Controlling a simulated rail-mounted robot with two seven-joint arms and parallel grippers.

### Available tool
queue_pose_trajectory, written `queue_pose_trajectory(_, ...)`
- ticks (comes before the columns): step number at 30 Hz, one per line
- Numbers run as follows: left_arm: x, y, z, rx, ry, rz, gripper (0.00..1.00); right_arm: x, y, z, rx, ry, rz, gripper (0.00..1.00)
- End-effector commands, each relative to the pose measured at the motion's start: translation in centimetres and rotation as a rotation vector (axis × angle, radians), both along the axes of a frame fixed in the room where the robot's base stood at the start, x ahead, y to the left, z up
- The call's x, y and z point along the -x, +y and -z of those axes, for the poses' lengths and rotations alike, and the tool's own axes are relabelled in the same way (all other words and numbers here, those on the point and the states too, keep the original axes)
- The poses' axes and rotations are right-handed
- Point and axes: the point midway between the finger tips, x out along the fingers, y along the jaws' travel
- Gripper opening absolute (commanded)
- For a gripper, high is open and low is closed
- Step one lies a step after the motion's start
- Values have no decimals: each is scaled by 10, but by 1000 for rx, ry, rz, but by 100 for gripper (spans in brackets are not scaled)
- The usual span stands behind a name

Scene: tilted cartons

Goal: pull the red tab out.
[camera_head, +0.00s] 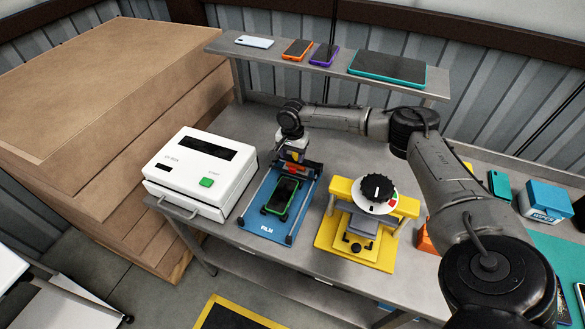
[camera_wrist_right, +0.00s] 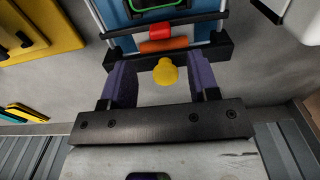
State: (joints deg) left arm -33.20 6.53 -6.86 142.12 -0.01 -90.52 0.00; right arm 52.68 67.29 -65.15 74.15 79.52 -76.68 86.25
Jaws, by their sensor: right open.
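A blue film device (camera_head: 262,215) stands on the bench, with a green-edged phone (camera_head: 284,195) lying on it. In the right wrist view, a small red tab (camera_wrist_right: 160,36) sits at the device's end, just beyond an orange roller (camera_wrist_right: 163,46) and a dark bar. A yellow knob (camera_wrist_right: 165,73) projects from that end. The red tab lies beyond the fingertips. My left gripper is not in view.
A white machine (camera_head: 200,170) with a green button stands left of the film device. A yellow press (camera_head: 355,240) with a black dial stands close on the right. A shelf (camera_head: 325,70) with several phones and a teal tablet runs behind.

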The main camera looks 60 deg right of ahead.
Motion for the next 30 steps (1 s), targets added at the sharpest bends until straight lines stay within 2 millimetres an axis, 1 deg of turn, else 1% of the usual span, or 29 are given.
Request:
queue_pose_trajectory(1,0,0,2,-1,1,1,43,0,0,11,-1,3,0,55)
queue_pose_trajectory(6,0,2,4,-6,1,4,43,0,0,38,-1,2,0,55)
queue_pose_trajectory(12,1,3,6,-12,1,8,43,0,0,60,0,1,-1,55)
queue_pose_trajectory(18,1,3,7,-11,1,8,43,0,0,70,1,1,-2,55)
queue_pose_trajectory(28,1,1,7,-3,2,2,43,0,0,71,1,0,-1,55)
queue_pose_trajectory(30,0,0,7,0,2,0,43,0,0,71,1,0,-1,49)
